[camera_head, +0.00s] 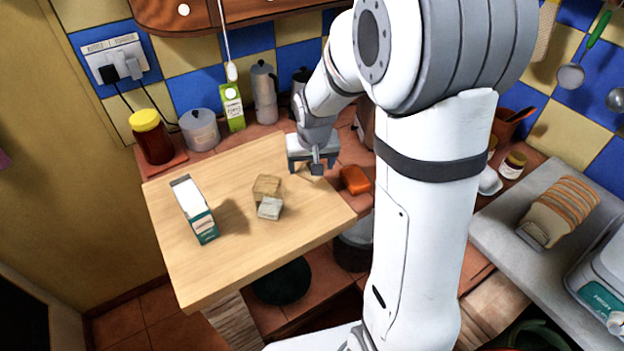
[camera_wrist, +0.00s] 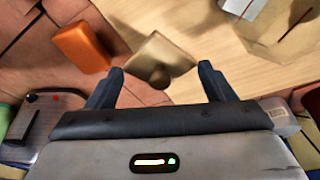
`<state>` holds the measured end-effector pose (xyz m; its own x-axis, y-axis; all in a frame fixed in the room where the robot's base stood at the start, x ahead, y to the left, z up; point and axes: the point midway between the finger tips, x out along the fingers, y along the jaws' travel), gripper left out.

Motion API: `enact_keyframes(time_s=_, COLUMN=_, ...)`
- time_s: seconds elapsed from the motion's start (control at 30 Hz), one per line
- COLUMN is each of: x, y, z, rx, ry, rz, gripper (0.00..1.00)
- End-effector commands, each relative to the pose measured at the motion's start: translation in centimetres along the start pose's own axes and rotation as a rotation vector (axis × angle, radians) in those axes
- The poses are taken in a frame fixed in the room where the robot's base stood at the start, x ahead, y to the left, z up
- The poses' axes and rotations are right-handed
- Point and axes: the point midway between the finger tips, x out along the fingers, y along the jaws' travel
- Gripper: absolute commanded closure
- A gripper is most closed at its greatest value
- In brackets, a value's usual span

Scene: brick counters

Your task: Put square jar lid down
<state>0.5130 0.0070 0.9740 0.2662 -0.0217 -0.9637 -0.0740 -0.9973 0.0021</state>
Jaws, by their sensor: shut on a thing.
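The square jar lid (camera_wrist: 152,52) is tan-gold with a round dark knob (camera_wrist: 160,76). In the wrist view it sits between the fingertips of my gripper (camera_wrist: 163,72), which is shut on it. In the head view my gripper (camera_head: 313,166) points down at the right back edge of the wooden board; the lid is hardly visible there. I cannot tell whether the lid touches the surface below.
A tan block-like object (camera_head: 267,187) and a grey one (camera_head: 270,208) sit mid-board. An orange block (camera_head: 355,180) lies right of my gripper. The board's front is clear.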

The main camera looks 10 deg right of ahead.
Motion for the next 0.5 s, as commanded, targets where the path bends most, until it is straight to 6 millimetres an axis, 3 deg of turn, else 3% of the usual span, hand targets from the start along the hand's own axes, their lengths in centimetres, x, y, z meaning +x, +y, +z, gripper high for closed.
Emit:
enact_keyframes(time_s=0.1, x=1.9, y=0.1, z=0.6, rx=0.002, ry=-0.003, rz=0.0, gripper=0.46)
enact_keyframes(time_s=0.5, x=6.3, y=0.1, z=1.8, rx=0.003, ry=-0.002, rz=0.001, gripper=0.46)
